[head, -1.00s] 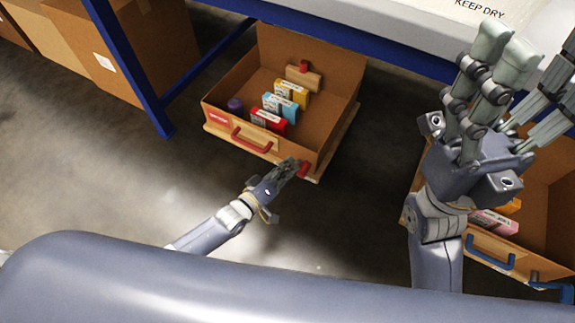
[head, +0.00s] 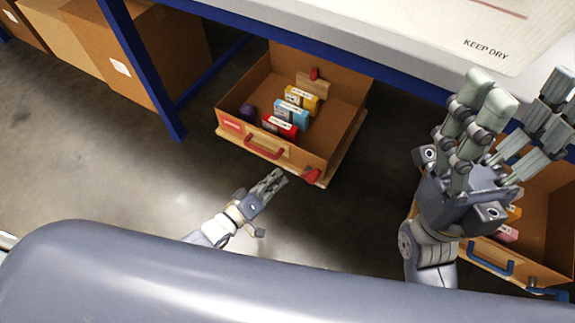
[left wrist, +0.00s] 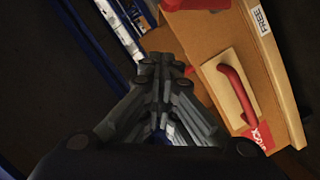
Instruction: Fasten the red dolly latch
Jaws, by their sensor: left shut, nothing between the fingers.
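The red latch (head: 311,176) is at the near right corner of the cardboard box's wooden dolly (head: 345,140), which has a red handle (head: 264,146) on its front. My left gripper (head: 277,178) is shut and empty, just left of the latch, with a small gap between them. In the left wrist view its fingers (left wrist: 162,66) are together beside the box front, where the red handle (left wrist: 238,95) shows. A red part (left wrist: 195,4) at the top edge there may be the latch. My right gripper (head: 518,100) is raised at the right, its fingers spread and empty.
The box holds several small cartons (head: 291,113) and a purple item (head: 247,112). A second box with a blue handle (head: 490,258) stands at the right, partly behind my right arm. A blue table leg (head: 150,75) stands at left. The floor in front is clear.

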